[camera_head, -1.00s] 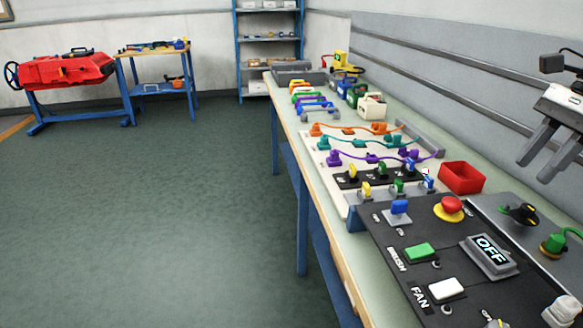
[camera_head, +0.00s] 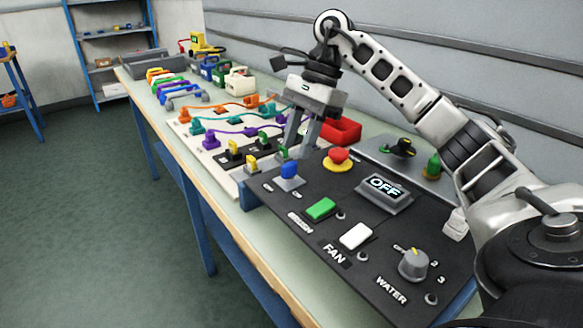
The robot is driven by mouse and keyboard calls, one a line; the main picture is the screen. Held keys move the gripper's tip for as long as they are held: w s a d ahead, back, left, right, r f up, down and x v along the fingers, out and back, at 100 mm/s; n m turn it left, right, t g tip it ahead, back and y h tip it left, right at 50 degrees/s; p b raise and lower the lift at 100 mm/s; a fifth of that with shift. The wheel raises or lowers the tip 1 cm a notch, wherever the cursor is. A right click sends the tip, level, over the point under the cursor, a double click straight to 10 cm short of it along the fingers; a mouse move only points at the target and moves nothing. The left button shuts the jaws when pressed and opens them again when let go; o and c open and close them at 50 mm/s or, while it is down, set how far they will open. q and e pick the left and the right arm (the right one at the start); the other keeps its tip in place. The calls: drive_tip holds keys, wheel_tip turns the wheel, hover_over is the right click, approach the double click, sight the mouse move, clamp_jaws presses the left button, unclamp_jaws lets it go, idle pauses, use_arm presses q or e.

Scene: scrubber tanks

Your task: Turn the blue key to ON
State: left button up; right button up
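The blue key (camera_head: 289,172) stands upright on a small grey plate at the far left corner of the black control panel (camera_head: 330,250). Small labels beside it are too small to read surely. The panel's display (camera_head: 384,187) reads OFF. My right gripper (camera_head: 298,150) points down just behind and above the blue key, over the far edge of the panel. Its two fingers are apart with nothing seen between them. The fingertips look close to the key, but I cannot tell whether they touch anything. My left gripper is not in view.
A red emergency button (camera_head: 338,156), a green switch (camera_head: 320,209), a white switch (camera_head: 355,236) and a grey water knob (camera_head: 413,264) share the panel. A white board (camera_head: 222,164) with cables and small keys lies beyond.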

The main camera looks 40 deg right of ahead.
sight(291, 162)
drive_tip(key=shift+x, duration=2.05)
clamp_jaws()
